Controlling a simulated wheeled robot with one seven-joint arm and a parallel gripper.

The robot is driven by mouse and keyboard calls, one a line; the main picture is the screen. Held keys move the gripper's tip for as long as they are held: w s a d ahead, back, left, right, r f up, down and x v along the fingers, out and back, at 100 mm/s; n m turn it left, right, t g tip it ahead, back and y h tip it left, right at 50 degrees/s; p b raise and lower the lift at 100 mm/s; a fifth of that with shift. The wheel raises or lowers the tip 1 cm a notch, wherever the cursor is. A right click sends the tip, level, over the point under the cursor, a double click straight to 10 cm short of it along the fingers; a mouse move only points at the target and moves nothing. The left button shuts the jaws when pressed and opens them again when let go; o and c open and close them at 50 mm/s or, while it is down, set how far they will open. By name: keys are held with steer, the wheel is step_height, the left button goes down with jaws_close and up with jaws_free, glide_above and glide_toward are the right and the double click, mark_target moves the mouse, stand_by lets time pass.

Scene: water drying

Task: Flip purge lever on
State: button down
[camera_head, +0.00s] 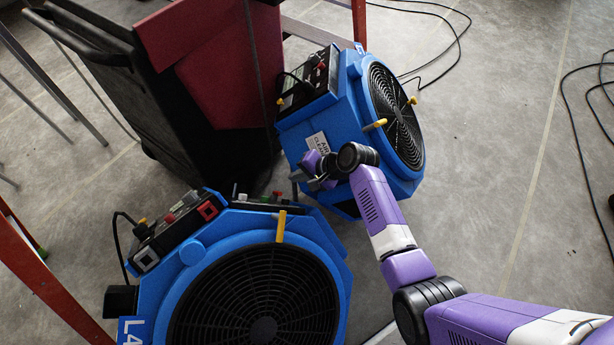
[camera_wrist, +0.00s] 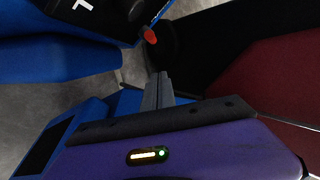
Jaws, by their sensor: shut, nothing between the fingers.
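No label that reads "purge" is legible, so I cannot tell which control is the purge lever. The front blue fan unit (camera_head: 195,253) has a yellow lever (camera_head: 281,226) standing up at its top edge and a red-marked control panel (camera_head: 170,219). The rear blue fan unit (camera_head: 345,95) has a yellow lever (camera_head: 375,124) on its front edge. My gripper (camera_head: 298,177) is between the two units, beside the rear one's lower left side. In the wrist view my gripper (camera_wrist: 158,78) is shut and empty. A red-tipped control (camera_wrist: 150,36) shows just beyond the fingertips, apart from them.
A black cart (camera_head: 115,75) with a dark red panel (camera_head: 215,60) stands behind the units at left. A red frame post (camera_head: 45,280) is at the lower left. Black cables (camera_head: 440,60) lie on the floor. The concrete floor (camera_head: 500,180) at right is mostly clear.

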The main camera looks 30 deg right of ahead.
mark_target(276, 196)
steer(key=a, duration=0.1)
steer(key=s+a, duration=0.1)
steer(key=a, duration=0.1)
steer(key=shift+s+a+f, duration=0.15)
steer(key=shift+a+f, duration=0.25)
steer(key=shift+r+p, duration=0.15)
steer(key=shift+p, duration=0.15)
steer(key=shift+a+h+p, duration=0.15)
steer(key=shift+h+p, duration=0.15)
steer(key=shift+p, duration=0.3)
